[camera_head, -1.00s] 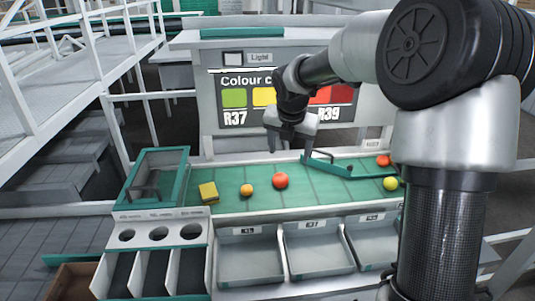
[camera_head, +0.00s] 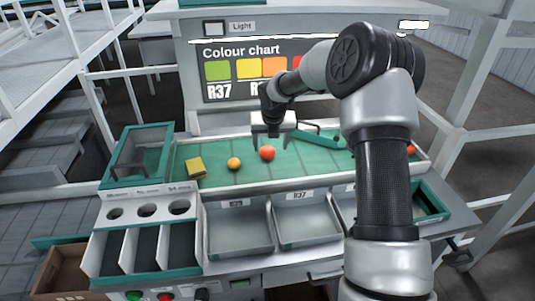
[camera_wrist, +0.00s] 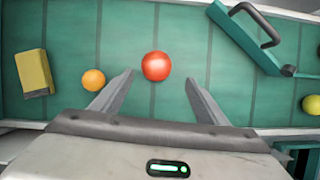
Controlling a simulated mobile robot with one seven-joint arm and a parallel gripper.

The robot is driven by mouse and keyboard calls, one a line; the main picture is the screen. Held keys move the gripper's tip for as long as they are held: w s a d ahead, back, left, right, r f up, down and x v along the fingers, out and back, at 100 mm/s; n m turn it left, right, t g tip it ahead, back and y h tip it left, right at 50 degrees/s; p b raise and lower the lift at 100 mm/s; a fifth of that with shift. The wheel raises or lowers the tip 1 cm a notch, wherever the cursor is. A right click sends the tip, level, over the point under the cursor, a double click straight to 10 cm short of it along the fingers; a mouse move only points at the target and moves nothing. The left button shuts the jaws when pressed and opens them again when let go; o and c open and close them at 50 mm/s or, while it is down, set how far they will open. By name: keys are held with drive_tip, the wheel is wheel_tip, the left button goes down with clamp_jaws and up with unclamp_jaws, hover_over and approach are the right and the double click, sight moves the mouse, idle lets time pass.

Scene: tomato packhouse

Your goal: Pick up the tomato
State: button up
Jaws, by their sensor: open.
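A red tomato (camera_head: 267,153) lies on the green sorting surface (camera_head: 300,158). In the wrist view the red tomato (camera_wrist: 156,66) sits ahead of the fingertips, between their lines and nearer the left finger. My gripper (camera_head: 270,140) is open and empty, above and just behind the tomato in the head view. Its two fingers also show in the wrist view (camera_wrist: 158,80), spread apart. A smaller orange tomato (camera_head: 233,163) lies left of the red one.
A yellow block (camera_head: 195,168) lies left of the orange tomato. A green bar with a handle (camera_wrist: 255,35) lies to the right, with a yellow-green tomato (camera_wrist: 312,104) beyond it. Grey trays (camera_head: 240,230) line the front. A green-framed box (camera_head: 140,155) stands at the left end.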

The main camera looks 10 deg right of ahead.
sight(268, 150)
drive_tip(key=shift+a+x, duration=0.15)
drive_tip(key=shift+x, duration=1.2)
drive_tip(key=shift+a+x, duration=0.2)
drive_tip(key=shift+x, duration=1.1)
drive_tip(key=shift+w, duration=0.15)
drive_tip(key=c, duration=0.8)
